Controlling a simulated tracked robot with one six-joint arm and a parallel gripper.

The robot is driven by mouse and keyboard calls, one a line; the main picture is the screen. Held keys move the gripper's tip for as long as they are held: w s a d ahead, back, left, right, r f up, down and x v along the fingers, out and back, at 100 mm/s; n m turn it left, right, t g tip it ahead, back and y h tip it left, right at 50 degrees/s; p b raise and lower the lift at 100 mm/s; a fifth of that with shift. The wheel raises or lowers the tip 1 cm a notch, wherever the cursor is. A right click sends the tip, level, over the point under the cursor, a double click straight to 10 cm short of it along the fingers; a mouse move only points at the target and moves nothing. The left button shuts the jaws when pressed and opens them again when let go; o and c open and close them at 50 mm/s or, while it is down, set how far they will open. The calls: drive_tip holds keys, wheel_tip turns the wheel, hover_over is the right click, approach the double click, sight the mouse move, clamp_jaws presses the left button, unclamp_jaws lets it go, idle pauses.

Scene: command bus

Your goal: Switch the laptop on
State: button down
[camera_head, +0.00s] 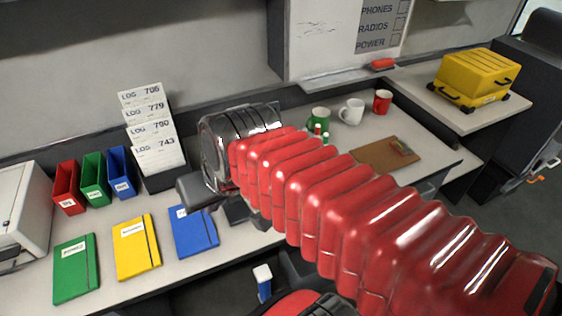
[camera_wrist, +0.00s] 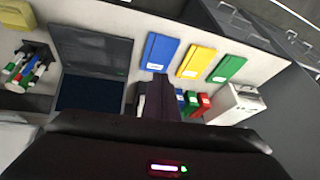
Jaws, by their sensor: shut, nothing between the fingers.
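The open laptop (camera_wrist: 90,50) lies at left of centre in the wrist view, with a grey upper panel and a dark blue lower panel. I see no bright picture on it, and its power button is too small to make out. In the head view my red arm hides most or all of the laptop. My gripper (camera_head: 190,194) is a dark block over the desk, near the blue notebook. In the wrist view my gripper (camera_wrist: 163,98) is shut and empty, to the right of the laptop in the picture.
Green (camera_head: 77,268), yellow (camera_head: 137,247) and blue (camera_head: 195,233) notebooks lie along the desk front. Small binders (camera_head: 94,180) and a log rack (camera_head: 165,180) stand behind. Mugs (camera_head: 351,111), a clipboard (camera_head: 385,153) and a yellow case (camera_head: 473,78) are at right.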

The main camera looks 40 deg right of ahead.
drive_tip(key=w+d+f+m+t+y, duration=0.1)
drive_tip(key=w+d+f+m, duration=0.1)
drive_tip(key=w+d+m, duration=0.6)
drive_tip(key=w+d+f+m+t+y, duration=0.1)
drive_tip(key=w+d+f+m, duration=0.2)
drive_tip(key=w+d+m, duration=0.5)
drive_tip(key=w+d+f+m+h, duration=0.1)
drive_tip(key=d+f+m, duration=0.4)
drive_tip(key=d, duration=0.5)
drive_tip(key=w+d+f+m+t+h, duration=0.1)
drive_tip(key=w+d+f+m, duration=0.3)
drive_tip(key=d, duration=0.7)
wheel_tip(320, 180, down, 2)
drive_tip(key=shift+d+f+m+t+h, duration=0.2)
drive_tip(key=shift+m+t+h, duration=0.1)
drive_tip(key=shift+m+h, duration=0.4)
drive_tip(key=shift+f, duration=4.35)
drive_tip(key=shift+s+f, duration=0.1)
drive_tip(key=shift+f, duration=0.25)
